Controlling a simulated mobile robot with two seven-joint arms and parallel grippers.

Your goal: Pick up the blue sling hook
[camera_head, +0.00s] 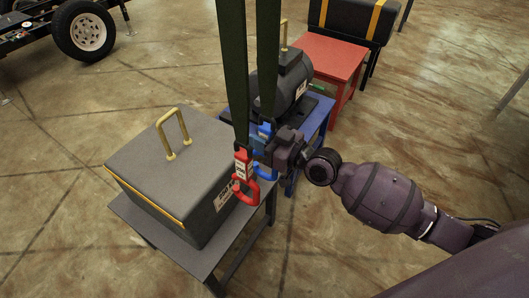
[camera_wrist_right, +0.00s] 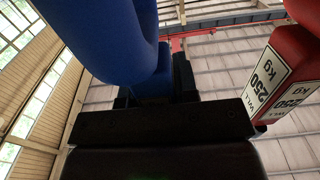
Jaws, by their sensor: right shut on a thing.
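The blue sling hook (camera_head: 264,130) hangs from a dark green strap (camera_head: 268,60), just right of and behind the red sling hook (camera_head: 243,173). My right gripper (camera_head: 273,150) reaches in from the right and is shut on the blue hook, covering part of it. In the right wrist view the blue hook (camera_wrist_right: 105,38) is large and close, beside the dark gripper body (camera_wrist_right: 160,125). The red hook (camera_wrist_right: 288,72), with its 250 kg label, shows there at the right edge, apart from the blue hook. My left gripper is out of view.
A grey case (camera_head: 180,178) with a yellow handle sits on a dark table (camera_head: 145,228) below the red hook. A dark motor-like machine (camera_head: 290,85) stands on a blue table (camera_head: 322,112) behind the hooks. A red table (camera_head: 325,56) is farther back.

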